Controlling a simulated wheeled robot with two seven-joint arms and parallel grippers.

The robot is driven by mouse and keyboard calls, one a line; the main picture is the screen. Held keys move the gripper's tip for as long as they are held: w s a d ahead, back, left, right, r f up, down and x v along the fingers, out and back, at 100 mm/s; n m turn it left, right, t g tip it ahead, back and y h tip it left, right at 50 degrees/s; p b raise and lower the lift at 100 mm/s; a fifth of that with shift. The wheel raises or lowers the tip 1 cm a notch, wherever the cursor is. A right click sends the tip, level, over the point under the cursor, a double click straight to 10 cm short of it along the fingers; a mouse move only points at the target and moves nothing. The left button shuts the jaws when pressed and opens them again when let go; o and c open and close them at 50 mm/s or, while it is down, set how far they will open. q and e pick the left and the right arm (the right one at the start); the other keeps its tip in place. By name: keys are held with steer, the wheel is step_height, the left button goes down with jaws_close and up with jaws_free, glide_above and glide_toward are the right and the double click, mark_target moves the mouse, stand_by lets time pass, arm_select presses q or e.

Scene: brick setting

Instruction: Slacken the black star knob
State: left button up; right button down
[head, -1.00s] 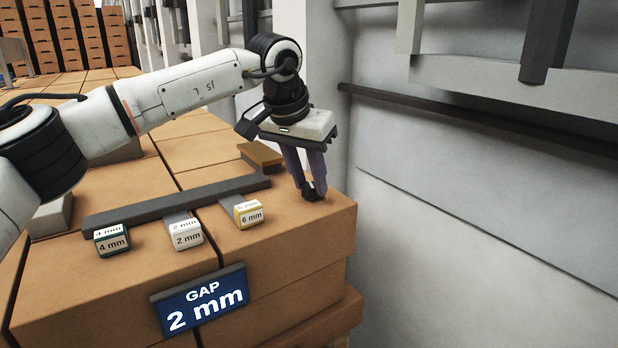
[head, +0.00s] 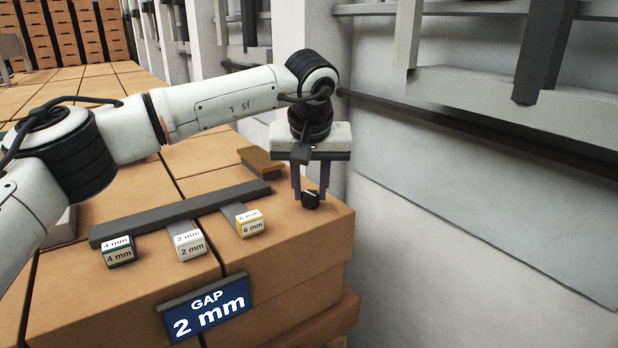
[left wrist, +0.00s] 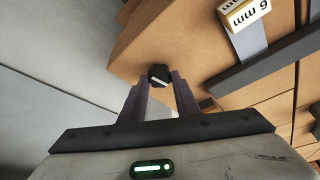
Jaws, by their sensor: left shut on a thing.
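The black star knob (head: 310,200) sits at the right end of the brick-coloured block top, near its corner. It also shows in the left wrist view (left wrist: 159,76). My left gripper (head: 310,194) points down over it, with its two fingers on either side of the knob, shut on it. In the left wrist view the fingertips (left wrist: 160,80) meet the knob's sides, and a pale mark shows on the knob. My right gripper is in neither view.
Gauge blocks marked 4 mm (head: 119,253), 2 mm (head: 191,247) and 6 mm (head: 250,226) stand along a grey bar (head: 150,221). A blue sign (head: 208,306) reads "GAP 2 mm". A brown block (head: 261,162) lies behind. A grey wall (head: 450,210) stands close on the right.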

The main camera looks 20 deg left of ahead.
arm_select(q)
steer(key=n+y+p, duration=0.1)
steer(key=n, duration=0.2)
steer(key=shift+d+r+n+g+p, duration=0.1)
steer(key=shift+d+n+g+p, duration=0.05)
steer(key=shift+n+g+p, duration=0.2)
steer(key=n+y, duration=0.1)
steer(key=n, duration=0.1)
steer(key=shift+w+n+g, duration=0.1)
steer(key=shift+n+g, duration=0.25)
steer(key=shift+w+d+n+g+y, duration=0.1)
steer(key=shift+n+g+y, duration=0.45)
steer(key=shift+n, duration=1.35)
steer(key=shift+g, duration=0.25)
steer(key=o, duration=1)
steer(key=shift+o, duration=0.2)
steer(key=v, duration=0.7)
steer(key=shift+r, duration=0.2)
